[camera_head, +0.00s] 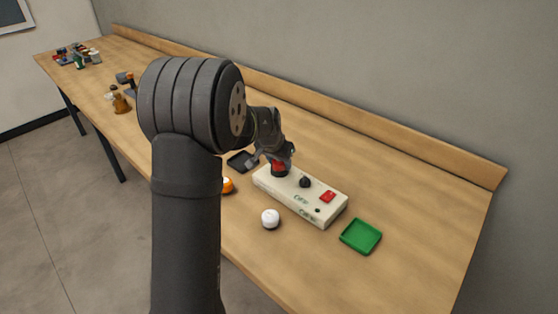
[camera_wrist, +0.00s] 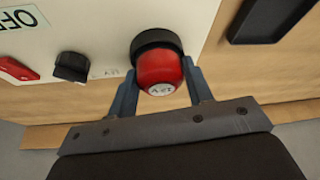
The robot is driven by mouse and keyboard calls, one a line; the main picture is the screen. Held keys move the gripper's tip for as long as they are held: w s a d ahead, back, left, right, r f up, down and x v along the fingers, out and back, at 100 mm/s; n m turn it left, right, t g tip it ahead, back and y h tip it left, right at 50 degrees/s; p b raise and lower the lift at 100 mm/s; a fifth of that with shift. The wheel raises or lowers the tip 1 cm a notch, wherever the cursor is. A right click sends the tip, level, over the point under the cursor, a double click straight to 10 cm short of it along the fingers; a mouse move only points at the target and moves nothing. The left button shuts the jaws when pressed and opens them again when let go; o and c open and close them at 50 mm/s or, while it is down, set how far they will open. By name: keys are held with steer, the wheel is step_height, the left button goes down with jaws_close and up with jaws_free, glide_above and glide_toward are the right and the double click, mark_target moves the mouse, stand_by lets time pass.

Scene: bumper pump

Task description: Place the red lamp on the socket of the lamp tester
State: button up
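The red lamp (camera_wrist: 160,72) is at the black socket (camera_wrist: 155,42) of the lamp tester in the wrist view. It appears to sit in or right against the socket; the exact seating is hidden by the lamp itself. My gripper (camera_wrist: 160,82) has one blue finger on each side of the lamp, close to its sides. Whether both fingers press on it is hard to see. In the head view, the red lamp (camera_head: 279,166) shows below my gripper (camera_head: 274,158) at the left end of the cream lamp tester (camera_head: 318,197).
The tester has a black knob (camera_head: 305,182) and a red switch (camera_head: 327,196). A green tray (camera_head: 361,236) lies to the right and a black tray (camera_head: 242,161) behind left. A white lamp (camera_head: 270,218) and an orange lamp (camera_head: 228,185) stand in front. The table's right end is clear.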

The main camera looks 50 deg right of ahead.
steer(key=shift+o, duration=0.7)
steer(key=shift+r, duration=0.25)
steer(key=v, duration=1.2)
steer(key=shift+f, duration=0.15)
steer(key=x, duration=1.2)
steer(key=shift+f, duration=0.15)
step_height(320, 180, up, 2)
steer(key=shift+r, duration=0.4)
